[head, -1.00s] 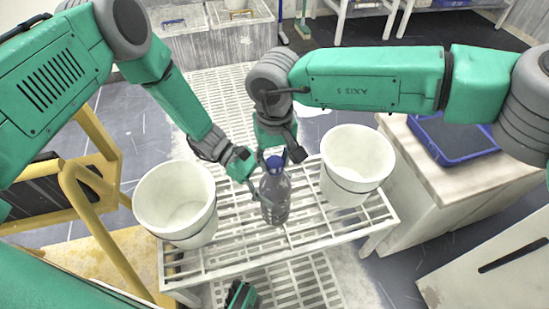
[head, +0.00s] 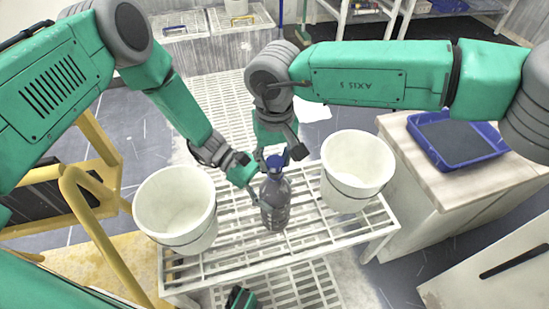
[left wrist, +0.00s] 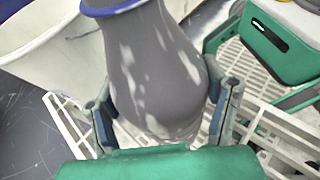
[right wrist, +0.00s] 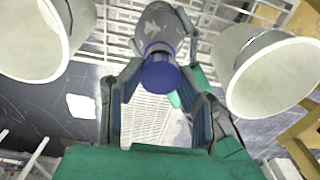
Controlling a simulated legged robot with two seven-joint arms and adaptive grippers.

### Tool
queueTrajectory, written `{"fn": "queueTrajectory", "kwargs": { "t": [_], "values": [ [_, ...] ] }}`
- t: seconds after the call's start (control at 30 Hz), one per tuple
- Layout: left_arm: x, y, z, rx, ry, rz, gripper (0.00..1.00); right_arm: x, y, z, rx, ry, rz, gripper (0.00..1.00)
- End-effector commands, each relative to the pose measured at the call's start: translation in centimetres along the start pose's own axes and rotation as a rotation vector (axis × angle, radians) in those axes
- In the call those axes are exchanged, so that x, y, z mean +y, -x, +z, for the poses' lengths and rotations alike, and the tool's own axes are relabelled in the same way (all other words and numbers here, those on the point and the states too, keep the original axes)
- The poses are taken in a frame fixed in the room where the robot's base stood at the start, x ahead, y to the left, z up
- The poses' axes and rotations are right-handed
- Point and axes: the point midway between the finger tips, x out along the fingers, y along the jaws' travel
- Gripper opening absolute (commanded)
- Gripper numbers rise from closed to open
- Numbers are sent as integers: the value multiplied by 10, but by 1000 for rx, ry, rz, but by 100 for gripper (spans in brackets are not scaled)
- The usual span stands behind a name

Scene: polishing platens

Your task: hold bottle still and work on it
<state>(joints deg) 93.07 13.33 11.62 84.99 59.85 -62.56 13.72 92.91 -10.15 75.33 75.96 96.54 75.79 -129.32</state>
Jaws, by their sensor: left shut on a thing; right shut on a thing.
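A clear grey bottle (head: 274,207) with a blue cap (head: 274,162) stands upright on a white slatted table (head: 240,262). My left gripper (head: 256,190) is shut on the bottle's body from the left. In the left wrist view the bottle (left wrist: 155,65) fills the space between its two fingers. My right gripper (head: 280,153) comes down from above and behind and is shut on the blue cap. In the right wrist view the cap (right wrist: 160,75) sits between the fingers, with the bottle body (right wrist: 160,22) beyond it.
White buckets stand on the table left (head: 175,207) and right (head: 356,170) of the bottle, close to my grippers. A blue tray (head: 495,132) lies on a cabinet at right. A yellow frame (head: 85,205) is at left.

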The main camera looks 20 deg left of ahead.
Motion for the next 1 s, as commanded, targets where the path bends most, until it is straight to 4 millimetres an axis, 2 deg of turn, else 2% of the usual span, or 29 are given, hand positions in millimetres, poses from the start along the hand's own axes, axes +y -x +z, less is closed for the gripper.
{"fn": "queueTrajectory", "kwargs": {
  "t": [0.17,0.5,0.7,0.73,0.77,0.8,1.0],
  "values": [
    [0,1,-3,6,1,2,0,0,3,0,0,0,1,0],
    [0,1,-3,7,1,2,0,0,39,0,1,0,1,0],
    [0,1,-2,6,1,2,0,0,40,0,-1,0,1,0],
    [0,1,-2,6,1,2,78,0,40,0,-1,0,1,0],
    [0,1,-2,6,1,2,89,0,40,0,0,0,1,0],
    [0,1,-2,5,1,2,95,0,40,0,0,0,1,0],
    [0,0,-1,3,0,1,95,0,40,0,0,0,1,0]
  ]
}}
